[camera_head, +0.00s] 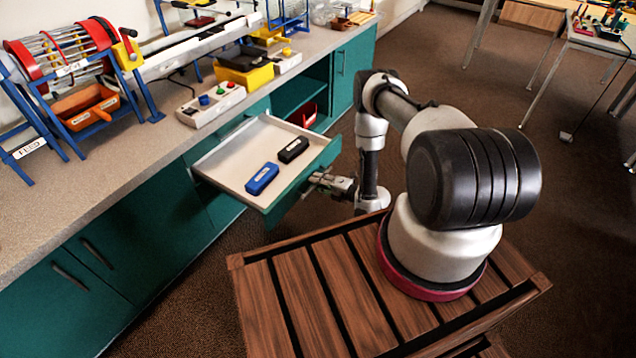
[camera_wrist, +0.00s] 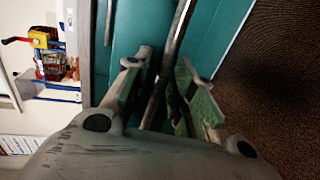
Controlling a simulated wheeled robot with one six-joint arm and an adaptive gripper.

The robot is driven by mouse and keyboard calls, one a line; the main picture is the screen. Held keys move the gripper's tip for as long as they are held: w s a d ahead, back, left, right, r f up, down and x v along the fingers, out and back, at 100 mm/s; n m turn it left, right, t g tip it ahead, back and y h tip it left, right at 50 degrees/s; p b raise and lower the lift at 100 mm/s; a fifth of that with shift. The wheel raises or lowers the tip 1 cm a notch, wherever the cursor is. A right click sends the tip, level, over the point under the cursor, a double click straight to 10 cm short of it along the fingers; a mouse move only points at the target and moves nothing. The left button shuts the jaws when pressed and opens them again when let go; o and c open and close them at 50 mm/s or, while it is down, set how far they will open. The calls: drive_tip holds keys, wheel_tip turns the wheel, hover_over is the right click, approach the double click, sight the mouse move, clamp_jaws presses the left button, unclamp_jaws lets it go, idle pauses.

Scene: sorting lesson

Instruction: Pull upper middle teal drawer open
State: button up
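The teal drawer (camera_head: 228,165) stands well out from the counter front in the head view, its pale inside showing. A blue block (camera_head: 262,179) and a black block (camera_head: 293,150) lie in it, apart. My gripper (camera_head: 318,180) is at the outer face of the drawer's teal front (camera_head: 302,186). In the wrist view, the fingers of my gripper (camera_wrist: 163,72) lie on either side of the metal drawer handle (camera_wrist: 178,33), close to it, and look shut on it. The exact finger contact is hard to see. My gripper hides most of the handle in the head view.
The grey counter (camera_head: 130,160) carries a red-and-blue drum device (camera_head: 70,55), a button box (camera_head: 212,103) and yellow bins (camera_head: 243,75). Closed teal cabinets (camera_head: 85,275) are at lower left. An open compartment (camera_head: 297,92) holds a red item. Brown floor (camera_head: 420,65) is clear behind my arm.

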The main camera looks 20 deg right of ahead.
idle(0.3)
drive_tip(key=v, duration=1.2)
